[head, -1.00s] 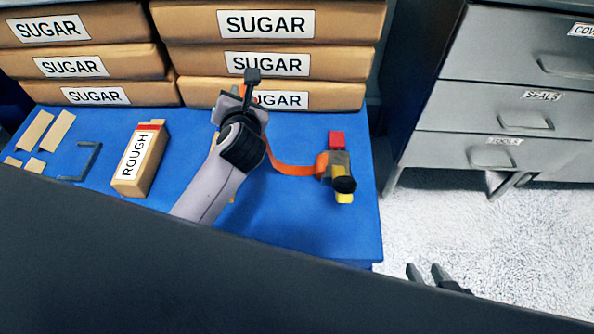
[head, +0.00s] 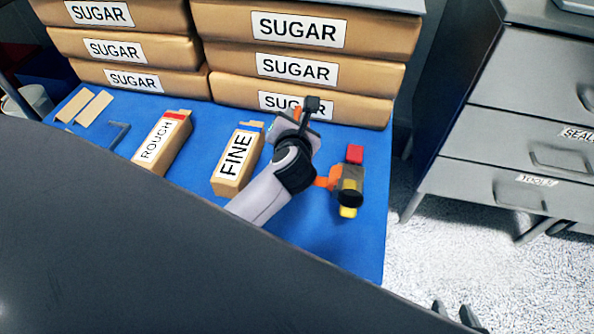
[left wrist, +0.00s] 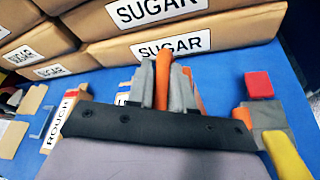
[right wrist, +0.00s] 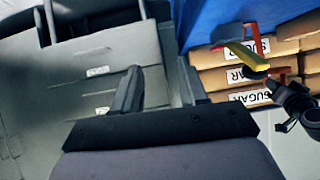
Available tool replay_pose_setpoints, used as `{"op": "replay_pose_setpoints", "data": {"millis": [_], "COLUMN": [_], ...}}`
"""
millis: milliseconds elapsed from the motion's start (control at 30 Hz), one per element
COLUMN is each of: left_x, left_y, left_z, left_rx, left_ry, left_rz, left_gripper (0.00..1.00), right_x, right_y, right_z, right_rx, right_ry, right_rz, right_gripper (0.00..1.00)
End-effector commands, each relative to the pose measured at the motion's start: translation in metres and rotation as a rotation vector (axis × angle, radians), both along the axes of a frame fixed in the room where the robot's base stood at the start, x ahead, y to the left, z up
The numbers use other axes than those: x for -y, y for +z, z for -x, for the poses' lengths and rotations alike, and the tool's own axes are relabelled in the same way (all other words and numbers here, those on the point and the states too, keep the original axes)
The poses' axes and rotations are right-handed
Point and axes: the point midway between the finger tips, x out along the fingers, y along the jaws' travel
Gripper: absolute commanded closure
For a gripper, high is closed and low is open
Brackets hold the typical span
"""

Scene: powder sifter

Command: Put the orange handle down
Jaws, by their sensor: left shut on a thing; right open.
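My left gripper (head: 305,120) is shut on the orange handle (left wrist: 162,80), which stands up between its fingers in the left wrist view. In the head view, most of the handle is hidden behind my left gripper and wrist. An orange part (head: 322,182) shows beside the grey block (head: 351,174), which has red, yellow and black parts and sits on the right side of the blue table (head: 300,235). I cannot tell whether the handle touches the table. My right gripper (right wrist: 160,85) is open and empty, low over the floor to the right of the table.
Stacked sugar bags (head: 300,70) line the table's back, close behind my left gripper. The FINE box (head: 237,160) and ROUGH box (head: 162,143) stand to its left. A grey drawer cabinet (head: 500,150) stands right of the table. The table's front right is clear.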

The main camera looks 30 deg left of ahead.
Motion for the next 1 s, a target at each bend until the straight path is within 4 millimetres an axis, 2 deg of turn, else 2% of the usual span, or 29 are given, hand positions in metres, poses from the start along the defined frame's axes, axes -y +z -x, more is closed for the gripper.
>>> {"op": "replay_pose_setpoints", "data": {"millis": [33, 100, 333, 567, 800, 1000], "left_x": [0.000, 0.000, 0.000, 0.001, 0.000, 0.000], "left_y": [-0.022, -0.041, -0.095, -0.114, -0.150, -0.153], "left_z": [0.000, 0.000, 0.000, 0.000, -0.001, -0.001], "left_rx": [-0.002, -0.002, 0.000, 0.002, 0.003, 0.004], "left_ry": [-0.003, -0.001, -0.002, -0.002, -0.002, -0.001], "left_rz": [-0.004, -0.003, -0.004, 0.000, -0.002, 0.001], "left_gripper": [1.00, 1.00, 1.00, 1.00, 1.00, 1.00], "right_x": [-0.009, -0.014, -0.029, -0.038, -0.051, -0.054], "right_y": [0.006, 0.008, 0.009, 0.009, 0.003, 0.005], "right_z": [-0.007, -0.010, -0.016, -0.019, -0.024, -0.024], "right_rx": [0.038, 0.058, 0.091, 0.088, 0.087, 0.085], "right_ry": [0.019, 0.030, 0.058, 0.066, 0.082, 0.086], "right_rz": [-0.013, -0.015, -0.066, -0.126, -0.212, -0.231], "right_gripper": [0.57, 0.57, 0.57, 0.57, 0.57, 0.57]}}
